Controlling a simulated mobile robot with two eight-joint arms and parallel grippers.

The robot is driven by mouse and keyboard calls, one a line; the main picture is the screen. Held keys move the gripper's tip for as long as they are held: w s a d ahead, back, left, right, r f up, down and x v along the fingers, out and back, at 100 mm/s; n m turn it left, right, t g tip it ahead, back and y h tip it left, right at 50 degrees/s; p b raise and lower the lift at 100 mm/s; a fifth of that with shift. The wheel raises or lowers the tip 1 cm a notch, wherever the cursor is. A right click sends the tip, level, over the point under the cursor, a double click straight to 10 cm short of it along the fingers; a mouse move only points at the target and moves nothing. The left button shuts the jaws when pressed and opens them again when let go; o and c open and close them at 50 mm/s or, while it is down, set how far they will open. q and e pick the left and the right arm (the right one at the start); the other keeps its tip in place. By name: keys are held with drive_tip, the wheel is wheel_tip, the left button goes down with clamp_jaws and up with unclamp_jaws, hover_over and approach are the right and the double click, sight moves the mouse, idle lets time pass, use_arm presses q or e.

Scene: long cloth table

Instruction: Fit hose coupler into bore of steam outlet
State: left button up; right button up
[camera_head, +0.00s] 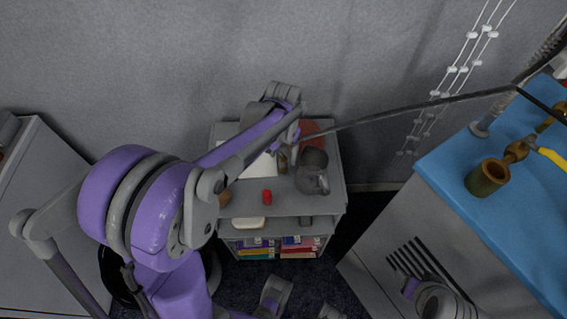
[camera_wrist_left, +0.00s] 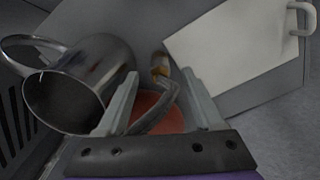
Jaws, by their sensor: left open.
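The hose coupler is a small brass-coloured end piece (camera_head: 283,161) on a dark grey hose (camera_head: 420,104), above or on the small cart. In the left wrist view the coupler (camera_wrist_left: 160,66) and bent hose lie between the spread fingers, with gaps on both sides. My left gripper (camera_head: 291,150) is open over the cart, pointing down; its fingers also show in the left wrist view (camera_wrist_left: 159,80). The steam outlet is a brass cup with a dark bore (camera_head: 487,177), standing on the blue tabletop at the right. I cannot clearly make out my right gripper.
The grey cart (camera_head: 335,205) holds a metal pitcher (camera_head: 313,172), a white board (camera_head: 262,168), an orange-red disc (camera_head: 311,130) and a red item (camera_head: 267,197). A yellow handle (camera_head: 553,158) sits beside the outlet. The blue tabletop (camera_head: 530,235) is clear in front.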

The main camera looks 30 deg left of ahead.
sight(283, 163)
use_arm(q)
wheel_tip(283, 163, down, 5)
drive_tip(key=shift+r, duration=0.15)
clamp_jaws()
idle(0.4)
